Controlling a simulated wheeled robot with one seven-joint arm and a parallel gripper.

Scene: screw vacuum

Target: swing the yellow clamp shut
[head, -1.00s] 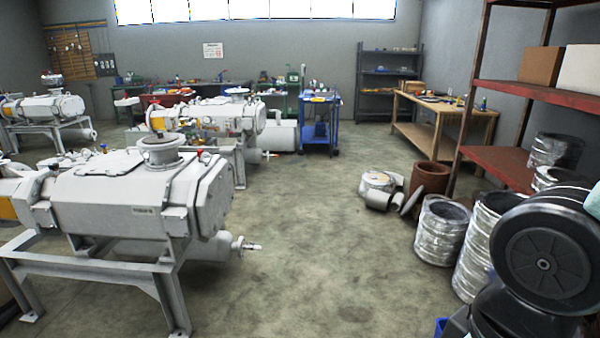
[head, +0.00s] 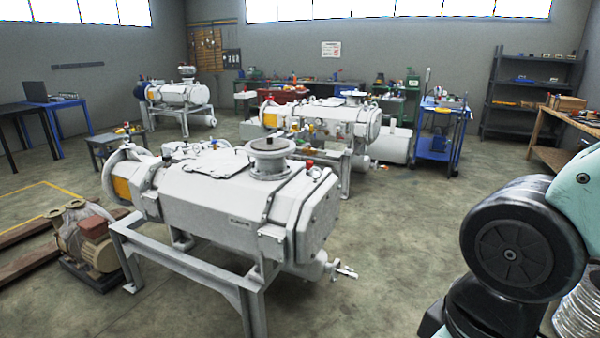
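I cannot make out a yellow clamp for certain at this size. The near grey screw vacuum pump (head: 225,205) stands on its grey steel frame (head: 190,268) in the middle left of the head view. It has a round flange (head: 270,146) on top, a red-capped part (head: 309,164) at its right end and a yellow panel (head: 122,188) near its left end. My gripper is out of view; only links of my arm show at the right, apart from the pump.
Another pump (head: 320,120) stands behind, and a third (head: 180,95) at the back left. A motor unit (head: 88,235) and wooden beams (head: 30,255) lie left of the near pump. A blue cart (head: 440,140) stands behind. The floor right of the near pump is clear.

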